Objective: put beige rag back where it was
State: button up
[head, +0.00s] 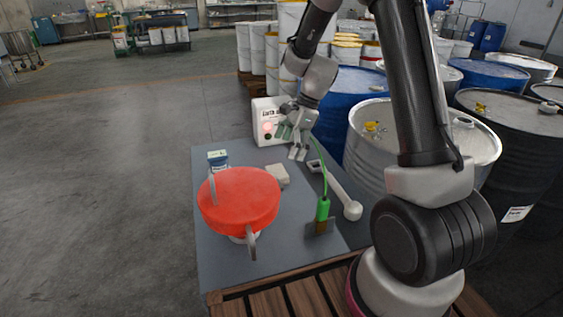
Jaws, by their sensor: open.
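A small beige block-like thing (278,175), which looks like the folded beige rag, lies on the grey table top (222,268), just behind and to the right of a red-topped round pot (238,198). My gripper (296,146) is open, above the back part of the table in front of a white box. It is behind and a little to the right of the rag, apart from it. I see nothing between its fingers, though the view of them is small.
The white box (266,112) has a red light. A green cable runs down to a green-handled tool (322,212). A pale long-handled tool (345,196) lies to the right, a small blue-and-white container (217,158) at left. Drums (490,75) crowd the right; floor at left is clear.

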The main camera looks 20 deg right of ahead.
jog(key=s+d+r+n+t+h, duration=0.1)
jog(key=s+d+r+n, duration=0.2)
jog(key=s+r+n, duration=0.35)
jog(key=s+d+r+n+t+h, duration=0.1)
jog(key=s+d+r+n, duration=0.2)
jog(key=s+r, duration=0.6)
jog(key=s+d+r+n+t+h, duration=0.1)
jog(key=s+d+r+n, duration=0.1)
jog(key=s+n, duration=0.2)
jog(key=s+d+r+n+t+h, duration=0.1)
jog(key=s+d+r+n, duration=0.2)
jog(key=s, duration=0.5)
jog(key=shift+s+n+h, duration=0.25)
jog(key=shift+n+h, duration=0.05)
jog(key=shift+n, duration=0.45)
